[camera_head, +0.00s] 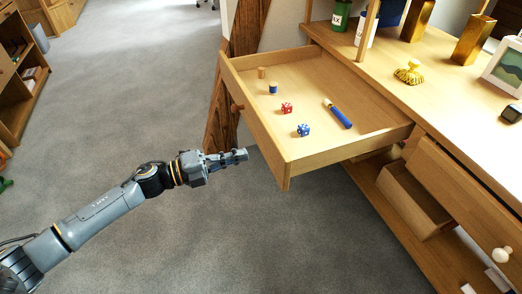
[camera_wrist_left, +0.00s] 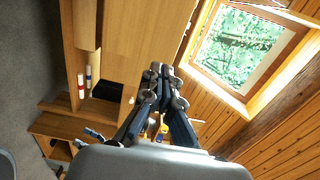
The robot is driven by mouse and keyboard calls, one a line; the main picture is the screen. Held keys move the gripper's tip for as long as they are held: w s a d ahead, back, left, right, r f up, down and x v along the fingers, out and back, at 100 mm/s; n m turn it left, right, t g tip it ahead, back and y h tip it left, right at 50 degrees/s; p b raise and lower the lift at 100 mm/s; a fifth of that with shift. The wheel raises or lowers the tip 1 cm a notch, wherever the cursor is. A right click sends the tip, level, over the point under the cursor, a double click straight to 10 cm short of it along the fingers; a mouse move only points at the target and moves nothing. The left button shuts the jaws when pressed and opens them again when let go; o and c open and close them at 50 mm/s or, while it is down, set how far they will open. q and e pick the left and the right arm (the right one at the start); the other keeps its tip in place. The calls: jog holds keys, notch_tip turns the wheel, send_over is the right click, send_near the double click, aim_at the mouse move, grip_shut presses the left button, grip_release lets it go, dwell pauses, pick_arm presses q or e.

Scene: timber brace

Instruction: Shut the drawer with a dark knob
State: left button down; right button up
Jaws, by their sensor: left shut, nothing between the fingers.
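The pulled-out drawer (camera_head: 300,163) of light wood juts out from the desk. Its front faces the lower left and carries a brown, darker knob (camera_head: 237,107). Inside lie a red die (camera_head: 286,108), a blue die (camera_head: 303,130), a blue-and-white stick (camera_head: 338,114) and small cylinders. My left gripper (camera_head: 244,155) is shut and empty, just left of the drawer front, below the knob in the picture. Whether it touches the front cannot be told. In the left wrist view its closed fingers (camera_wrist_left: 162,72) point toward wooden surfaces. My right gripper is not in view.
A second drawer (camera_head: 450,185) with a pale knob (camera_head: 501,254) is at the right. A wooden post (camera_head: 222,115) stands behind the drawer. Grey carpet (camera_head: 250,240) in front is clear.

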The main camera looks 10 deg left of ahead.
aim_at(271, 147)
pick_arm(q)
jog(key=x, duration=0.6)
jog(key=shift+w+d, duration=0.2)
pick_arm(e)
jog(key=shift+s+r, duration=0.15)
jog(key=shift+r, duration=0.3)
